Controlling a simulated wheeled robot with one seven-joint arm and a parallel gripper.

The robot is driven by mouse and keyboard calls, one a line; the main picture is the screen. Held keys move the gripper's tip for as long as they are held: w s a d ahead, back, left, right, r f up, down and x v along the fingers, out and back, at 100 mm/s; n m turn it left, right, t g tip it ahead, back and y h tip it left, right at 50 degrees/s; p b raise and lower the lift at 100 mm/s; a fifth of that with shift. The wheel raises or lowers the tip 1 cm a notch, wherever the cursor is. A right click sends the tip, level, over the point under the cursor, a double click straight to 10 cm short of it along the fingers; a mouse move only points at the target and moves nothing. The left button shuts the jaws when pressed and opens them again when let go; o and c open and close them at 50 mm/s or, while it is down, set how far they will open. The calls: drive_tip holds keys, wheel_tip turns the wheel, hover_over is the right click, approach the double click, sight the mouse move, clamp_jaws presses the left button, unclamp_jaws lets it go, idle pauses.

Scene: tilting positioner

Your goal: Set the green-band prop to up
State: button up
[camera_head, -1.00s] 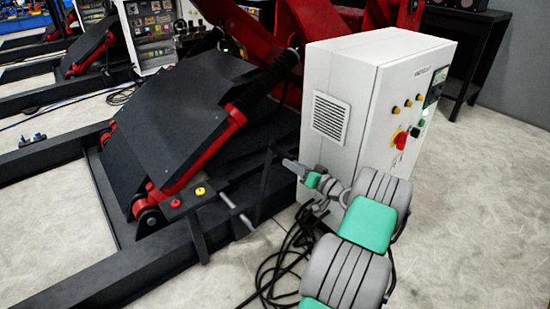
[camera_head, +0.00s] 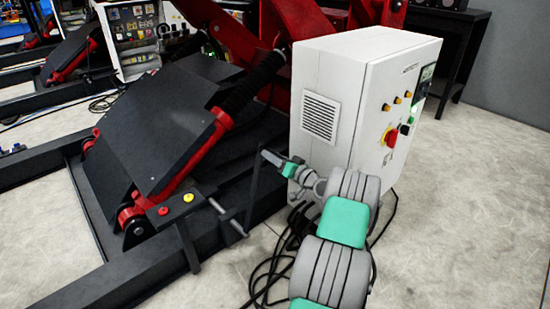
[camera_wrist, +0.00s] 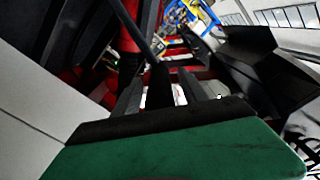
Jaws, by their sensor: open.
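A slim dark upright bar (camera_head: 252,188) stands at the right side of the tilting positioner, left of the white cabinet; it may be the prop. I cannot make out a green band on it. In the wrist view a dark bar (camera_wrist: 140,38) runs down toward the space between the fingers. My gripper (camera_head: 265,154) points left at the upper part of the bar in the head view. In the wrist view my gripper (camera_wrist: 162,92) is open. I cannot tell whether it touches the bar.
The positioner's black tilted plate (camera_head: 160,120) with red arms is at the left. A T-handled rod (camera_head: 228,216) and red and yellow buttons (camera_head: 188,198) are near its front. The white control cabinet (camera_head: 325,150) stands close behind my wrist. Black cables (camera_head: 270,270) lie on the floor.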

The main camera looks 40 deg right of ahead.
clamp_jaws()
idle(0.3)
drive_tip(key=shift+d, duration=0.15)
idle(0.8)
